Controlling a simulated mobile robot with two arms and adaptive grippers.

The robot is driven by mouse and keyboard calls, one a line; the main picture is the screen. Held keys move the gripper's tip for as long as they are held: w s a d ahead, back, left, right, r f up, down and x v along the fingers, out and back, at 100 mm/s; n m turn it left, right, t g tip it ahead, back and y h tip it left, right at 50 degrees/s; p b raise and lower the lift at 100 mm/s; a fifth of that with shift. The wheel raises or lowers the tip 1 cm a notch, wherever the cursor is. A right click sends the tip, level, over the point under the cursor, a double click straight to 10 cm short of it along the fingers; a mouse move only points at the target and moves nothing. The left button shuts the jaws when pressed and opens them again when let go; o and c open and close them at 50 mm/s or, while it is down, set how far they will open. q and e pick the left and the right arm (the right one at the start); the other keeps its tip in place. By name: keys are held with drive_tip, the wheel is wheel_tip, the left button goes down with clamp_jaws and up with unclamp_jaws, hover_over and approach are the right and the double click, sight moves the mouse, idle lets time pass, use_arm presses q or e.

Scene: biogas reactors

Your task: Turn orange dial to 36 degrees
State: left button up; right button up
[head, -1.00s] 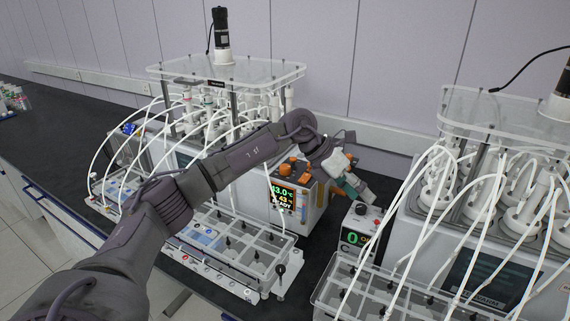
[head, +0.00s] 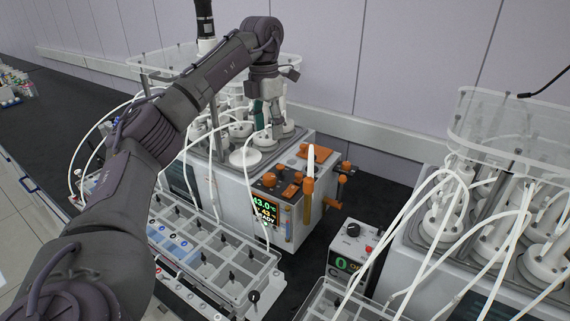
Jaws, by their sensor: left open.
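The water-bath box (head: 230,190) has several orange knobs on its top. One orange dial (head: 270,180) sits at the front edge above the display (head: 265,212), with other orange knobs (head: 290,190) close to its right. The display reads about 43.0 °C in green, with 43 below it; the smallest text is blurred. My left gripper (head: 269,125) is open and points down, above and behind the dial, near the white-capped bottles. It appears apart from the dial. My right gripper is not in view.
An orange-fitted post with a white tip (head: 309,170) rises at the box's right side. A small controller (head: 352,250) stands to the right, beside a second reactor unit (head: 420,230) with white tubes. Tubes and a compartment tray (head: 215,255) lie in front.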

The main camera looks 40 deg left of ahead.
use_arm(q)
hover_over(269, 175)
drive_tip(key=f, duration=0.4)
drive_tip(key=shift+s+a+f+p, duration=0.2)
drive_tip(key=shift+s+f+p, duration=0.1)
drive_tip(key=shift+s, duration=0.05)
drive_tip(key=f, duration=0.2)
drive_tip(key=f+p, duration=0.1)
drive_tip(key=shift+w+d+f, duration=0.1)
drive_tip(key=shift+w+f, duration=0.15)
drive_tip(key=shift+f, duration=0.15)
wheel_tip(269, 175, down, 4)
drive_tip(key=shift+d+r+p, duration=0.15)
drive_tip(key=shift+p, duration=0.4)
drive_tip(key=shift+f, duration=0.55)
drive_tip(key=c, duration=1.2)
drive_tip(key=shift+o, duration=0.2)
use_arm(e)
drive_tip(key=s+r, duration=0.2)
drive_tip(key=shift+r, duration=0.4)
